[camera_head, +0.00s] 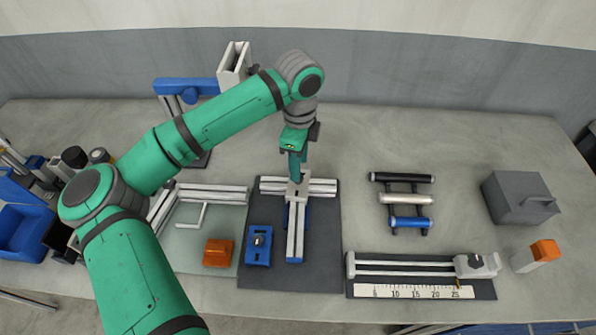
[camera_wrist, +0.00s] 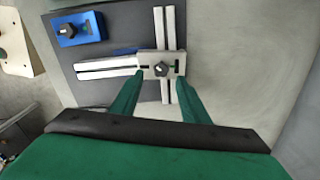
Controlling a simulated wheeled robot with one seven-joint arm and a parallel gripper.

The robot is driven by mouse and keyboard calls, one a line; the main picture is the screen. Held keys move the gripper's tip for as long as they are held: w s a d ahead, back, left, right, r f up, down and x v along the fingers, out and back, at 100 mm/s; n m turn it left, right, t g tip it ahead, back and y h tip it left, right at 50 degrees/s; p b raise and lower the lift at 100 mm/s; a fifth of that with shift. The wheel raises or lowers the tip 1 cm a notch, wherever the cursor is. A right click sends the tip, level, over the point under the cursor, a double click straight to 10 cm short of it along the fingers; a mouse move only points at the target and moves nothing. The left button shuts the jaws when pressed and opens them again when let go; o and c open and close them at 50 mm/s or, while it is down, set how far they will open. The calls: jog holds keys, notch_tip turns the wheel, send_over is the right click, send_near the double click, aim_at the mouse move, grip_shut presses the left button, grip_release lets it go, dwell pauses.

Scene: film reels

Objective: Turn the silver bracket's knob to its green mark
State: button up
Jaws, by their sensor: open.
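The silver bracket (camera_wrist: 147,60) is a small plate lying across the joint of a T of silver rails. Its dark knob (camera_wrist: 161,69) sits near the plate's middle. I cannot tell where the knob points. My gripper (camera_wrist: 160,79) is open, with one fingertip on each side of the bracket's near edge; contact is unclear. In the head view my gripper (camera_head: 296,174) is over the bracket (camera_head: 298,189) and hides most of the knob.
A blue block (camera_head: 258,245) with its own knob lies left of the T on the dark mat (camera_head: 325,270). An orange block (camera_head: 218,253) is further left. Rollers (camera_head: 403,200), a ruler slide (camera_head: 420,265) and a grey box (camera_head: 520,197) stand to the right.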

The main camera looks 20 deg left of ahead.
jog(key=shift+a+f, duration=0.15)
jog(key=shift+f, duration=2.1)
jog(key=shift+w, duration=0.1)
grip_shut()
